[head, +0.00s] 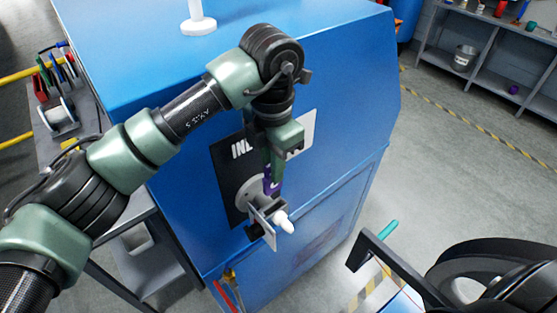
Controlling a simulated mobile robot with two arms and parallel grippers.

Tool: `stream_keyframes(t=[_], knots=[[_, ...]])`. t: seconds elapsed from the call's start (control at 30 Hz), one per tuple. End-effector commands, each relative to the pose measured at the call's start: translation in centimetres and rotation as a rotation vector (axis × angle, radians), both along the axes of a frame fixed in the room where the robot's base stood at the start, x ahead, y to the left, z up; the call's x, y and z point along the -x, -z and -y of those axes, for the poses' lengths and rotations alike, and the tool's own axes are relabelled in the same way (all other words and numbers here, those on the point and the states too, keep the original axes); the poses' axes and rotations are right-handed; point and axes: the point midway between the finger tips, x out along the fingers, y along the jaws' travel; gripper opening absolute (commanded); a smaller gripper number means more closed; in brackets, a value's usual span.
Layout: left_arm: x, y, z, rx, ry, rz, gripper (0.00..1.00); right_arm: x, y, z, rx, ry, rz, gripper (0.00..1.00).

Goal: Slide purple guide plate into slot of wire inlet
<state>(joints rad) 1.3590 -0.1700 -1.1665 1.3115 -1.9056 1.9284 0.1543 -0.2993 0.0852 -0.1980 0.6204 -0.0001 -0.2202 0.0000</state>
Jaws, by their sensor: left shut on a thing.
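My left gripper (272,172) reaches down in front of the blue machine's front face and is shut on the purple guide plate (268,182). Only a small part of the plate shows below the fingers. The wire inlet (250,192) is a grey round fitting on a black panel, with a metal bracket and a white rounded tip (284,222) in front. The plate is at or just beside the inlet; whether it is inside the slot cannot be told. My right gripper is not in view.
The blue machine (340,75) fills the middle, with a white post on top. A cart with spools (58,113) stands at left. A black wheel and bracket with a teal handle (388,231) are at lower right. Grey shelves (490,50) stand at upper right, with open floor before them.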

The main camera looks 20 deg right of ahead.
Motion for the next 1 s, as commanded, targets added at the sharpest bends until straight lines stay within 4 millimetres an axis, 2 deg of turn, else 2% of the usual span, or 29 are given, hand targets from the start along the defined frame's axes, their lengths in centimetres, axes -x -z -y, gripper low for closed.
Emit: stream_keyframes(t=[0.23,0.5,1.0], knots=[[0.1,2.3,0.0,0.000,0.000,-0.002,0.00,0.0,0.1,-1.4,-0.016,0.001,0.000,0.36],[0.0,4.3,0.0,0.001,-0.001,-0.002,0.00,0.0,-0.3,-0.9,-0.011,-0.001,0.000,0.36],[0.0,5.1,0.0,0.000,0.000,0.000,0.00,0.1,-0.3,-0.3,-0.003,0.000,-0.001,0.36]])
